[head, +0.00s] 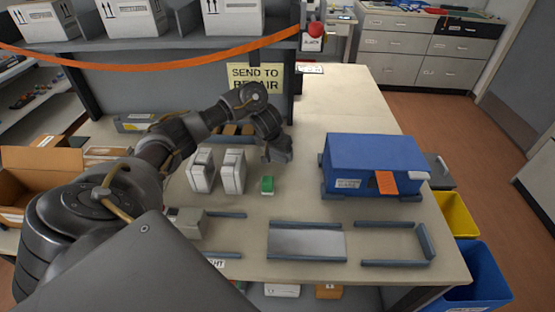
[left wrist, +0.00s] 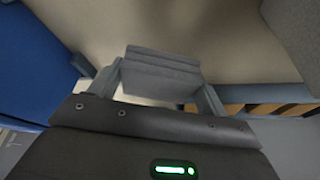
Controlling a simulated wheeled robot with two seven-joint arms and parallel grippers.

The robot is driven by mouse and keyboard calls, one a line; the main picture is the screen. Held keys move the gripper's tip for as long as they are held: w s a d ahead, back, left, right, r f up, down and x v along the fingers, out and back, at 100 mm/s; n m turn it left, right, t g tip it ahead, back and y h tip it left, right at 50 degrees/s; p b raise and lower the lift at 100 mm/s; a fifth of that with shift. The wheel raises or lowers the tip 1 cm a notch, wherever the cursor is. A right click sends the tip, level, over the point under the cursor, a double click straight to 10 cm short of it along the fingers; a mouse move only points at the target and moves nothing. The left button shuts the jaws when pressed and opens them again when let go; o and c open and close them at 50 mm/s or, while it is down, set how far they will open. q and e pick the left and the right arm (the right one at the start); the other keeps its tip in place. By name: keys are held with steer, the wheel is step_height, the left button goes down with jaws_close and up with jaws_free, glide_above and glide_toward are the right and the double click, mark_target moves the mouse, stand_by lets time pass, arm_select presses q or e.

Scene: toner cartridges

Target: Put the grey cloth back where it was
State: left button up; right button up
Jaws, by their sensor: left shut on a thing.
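The grey cloth (left wrist: 160,72) shows in the left wrist view as a folded, layered grey piece between the two fingers. My left gripper (left wrist: 157,88) is shut on it. In the head view my left gripper (head: 277,154) is over the middle of the bench, pointing down, behind the green block (head: 267,185) and left of the blue-covered box (head: 374,164). In the head view the cloth is hard to tell apart from the fingers. My right gripper is not in view.
Two pale cartridges (head: 233,171) stand left of the green block. A metal plate (head: 306,241) lies between rails at the front, with an empty railed bay (head: 392,243) to its right. A rack of brown items (head: 232,130) is behind. The bench's back right is clear.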

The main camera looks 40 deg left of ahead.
mark_target(277, 161)
arm_select(q)
steer(key=shift+f, duration=0.25)
step_height(277, 161, down, 3)
steer(key=shift+d+r+b, duration=0.15)
steer(key=shift+r+b, duration=0.05)
steer(key=shift+b, duration=0.75)
steer(key=shift+f, duration=0.55)
steer(key=o, duration=1)
steer(key=shift+f, duration=0.1)
steer(key=shift+c, duration=0.2)
